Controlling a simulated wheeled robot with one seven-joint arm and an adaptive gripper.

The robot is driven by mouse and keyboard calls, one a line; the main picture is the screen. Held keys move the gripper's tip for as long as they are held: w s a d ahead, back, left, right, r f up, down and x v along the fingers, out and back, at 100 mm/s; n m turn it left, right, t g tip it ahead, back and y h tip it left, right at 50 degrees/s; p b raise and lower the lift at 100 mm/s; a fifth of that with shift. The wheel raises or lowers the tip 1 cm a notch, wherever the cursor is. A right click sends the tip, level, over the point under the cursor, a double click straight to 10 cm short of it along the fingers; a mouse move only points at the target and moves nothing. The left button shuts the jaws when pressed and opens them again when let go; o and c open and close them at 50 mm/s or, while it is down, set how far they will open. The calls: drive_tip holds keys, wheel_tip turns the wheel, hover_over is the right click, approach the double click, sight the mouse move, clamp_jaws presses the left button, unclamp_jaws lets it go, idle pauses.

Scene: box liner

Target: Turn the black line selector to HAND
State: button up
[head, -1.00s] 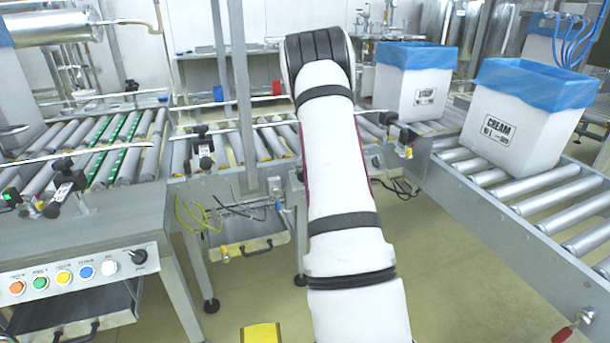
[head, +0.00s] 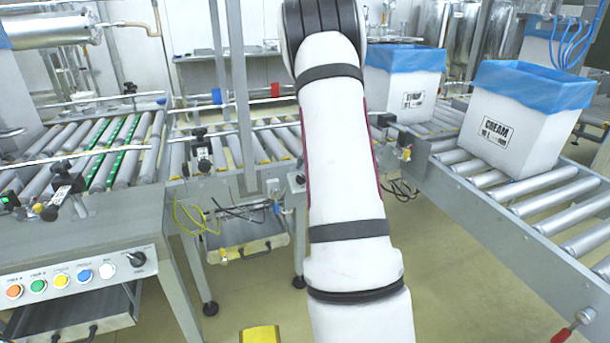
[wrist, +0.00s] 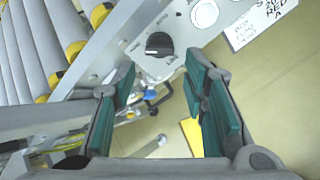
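The black line selector (head: 136,258) is a round knob at the right end of a grey panel with a row of coloured buttons. In the wrist view the selector (wrist: 159,44) sits on the panel face, just beyond my fingertips and roughly between them. Its label and the position it points to are too small to read. My gripper (wrist: 160,72) is open and empty, with green pads on both sides, apart from the knob. In the head view my arm hides the gripper.
The button panel (head: 75,282) is fixed to the front of a metal table. A roller conveyor (head: 490,185) with blue-lined boxes (head: 515,125) stands at the right. Yellow cables (head: 195,215) hang at the centre.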

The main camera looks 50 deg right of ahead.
drive_tip(key=v, duration=0.5)
drive_tip(key=shift+s, duration=0.1)
idle(0.4)
